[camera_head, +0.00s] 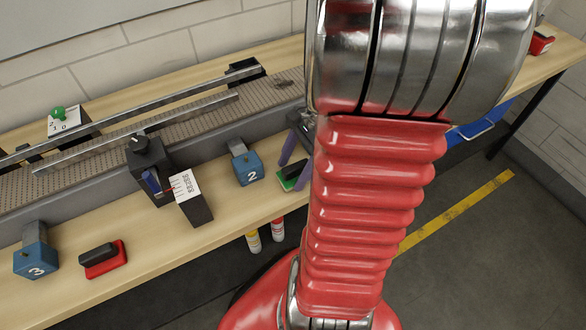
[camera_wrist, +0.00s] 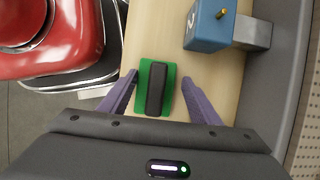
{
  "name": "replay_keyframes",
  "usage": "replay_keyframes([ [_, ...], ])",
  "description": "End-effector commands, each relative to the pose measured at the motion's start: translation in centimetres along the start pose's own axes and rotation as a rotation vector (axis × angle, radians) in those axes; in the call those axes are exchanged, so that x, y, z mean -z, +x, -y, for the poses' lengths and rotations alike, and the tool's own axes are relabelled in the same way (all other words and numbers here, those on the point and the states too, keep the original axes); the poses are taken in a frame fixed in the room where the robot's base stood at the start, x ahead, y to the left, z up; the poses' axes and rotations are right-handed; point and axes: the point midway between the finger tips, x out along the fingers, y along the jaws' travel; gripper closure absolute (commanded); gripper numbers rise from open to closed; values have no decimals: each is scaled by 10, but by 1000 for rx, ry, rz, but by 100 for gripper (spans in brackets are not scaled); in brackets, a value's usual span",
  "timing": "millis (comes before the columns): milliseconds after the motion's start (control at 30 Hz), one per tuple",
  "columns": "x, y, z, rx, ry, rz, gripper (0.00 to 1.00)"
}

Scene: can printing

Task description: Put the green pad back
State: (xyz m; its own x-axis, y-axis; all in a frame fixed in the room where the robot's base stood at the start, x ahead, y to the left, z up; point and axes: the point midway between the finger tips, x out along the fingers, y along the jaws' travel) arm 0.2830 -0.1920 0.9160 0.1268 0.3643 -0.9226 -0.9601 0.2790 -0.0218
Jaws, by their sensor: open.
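The green pad (camera_wrist: 142,78), with a black handle on top, lies flat on the wooden bench. My gripper (camera_wrist: 158,80) is open above it in the wrist view, with one purple finger on each side of the pad and a gap to both. I cannot tell how high the fingers are above the bench. In the head view, the green pad (camera_head: 285,184) and my purple fingers show at the bench's front edge, partly hidden by my arm.
A blue block marked 2 (camera_head: 246,166) stands close to the pad. A dark printer unit (camera_head: 150,165), a red pad (camera_head: 104,262) and a blue block marked 3 (camera_head: 35,257) are further left. The conveyor (camera_head: 200,128) runs behind.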

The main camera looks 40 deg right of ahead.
Motion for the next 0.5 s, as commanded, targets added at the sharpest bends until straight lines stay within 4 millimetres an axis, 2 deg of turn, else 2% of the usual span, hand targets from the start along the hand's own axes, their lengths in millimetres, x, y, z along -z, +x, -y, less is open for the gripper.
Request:
replay_keyframes([
  [33, 5, 14, -11, -25, 1, -4, 35],
  [233, 4, 10, -11, -24, 2, -4, 35],
  [367, 1, 2, -10, -23, 2, -5, 35],
  [500, 1, -20, -9, -18, 6, -5, 35],
])
